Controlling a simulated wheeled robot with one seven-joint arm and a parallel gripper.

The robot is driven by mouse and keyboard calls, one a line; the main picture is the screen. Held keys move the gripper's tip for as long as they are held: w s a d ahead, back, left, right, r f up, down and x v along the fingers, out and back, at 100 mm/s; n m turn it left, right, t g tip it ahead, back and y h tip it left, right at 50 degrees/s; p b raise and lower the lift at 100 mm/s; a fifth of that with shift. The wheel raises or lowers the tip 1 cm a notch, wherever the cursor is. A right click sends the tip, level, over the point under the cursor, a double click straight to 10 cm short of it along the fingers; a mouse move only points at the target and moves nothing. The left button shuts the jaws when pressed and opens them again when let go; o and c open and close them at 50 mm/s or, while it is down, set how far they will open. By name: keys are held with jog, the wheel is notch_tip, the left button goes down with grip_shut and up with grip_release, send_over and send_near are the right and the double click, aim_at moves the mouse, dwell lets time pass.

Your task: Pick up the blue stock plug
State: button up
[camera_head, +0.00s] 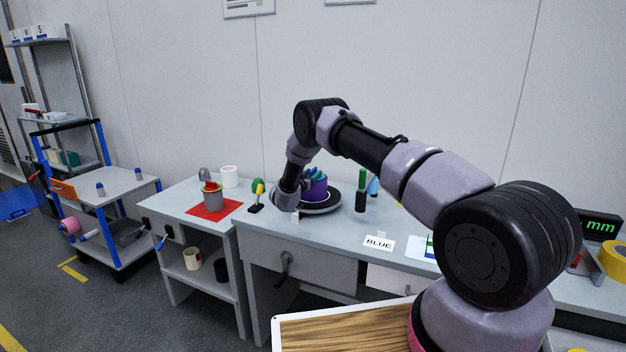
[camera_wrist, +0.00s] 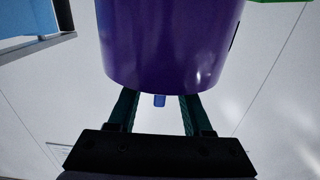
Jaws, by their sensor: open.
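A purple cup (camera_head: 318,190) stands on a dark round tray (camera_head: 322,209) on the bench, with blue and green pieces showing at its top (camera_head: 311,173). In the wrist view the purple cup (camera_wrist: 172,45) fills the upper middle, very close.
A black and green cylinder (camera_head: 361,192) and a light blue cone-like item (camera_head: 373,187) stand right of the tray. Left are a yellow and black item (camera_head: 257,198) and a grey cup (camera_head: 212,197) on a red mat.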

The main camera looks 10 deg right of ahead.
jog(key=shift+w+d, duration=0.2)
jog(key=shift+w, duration=0.25)
grip_shut()
jog(key=shift+r, duration=0.1)
notch_tip(320, 180, up, 10)
jog(key=shift+f, duration=0.1)
jog(key=shift+r, duration=0.2)
dwell(0.7)
notch_tip(320, 180, up, 5)
send_over(313, 169)
jog(key=shift+s+f, duration=0.1)
jog(key=shift+f, duration=0.1)
dwell(1.1)
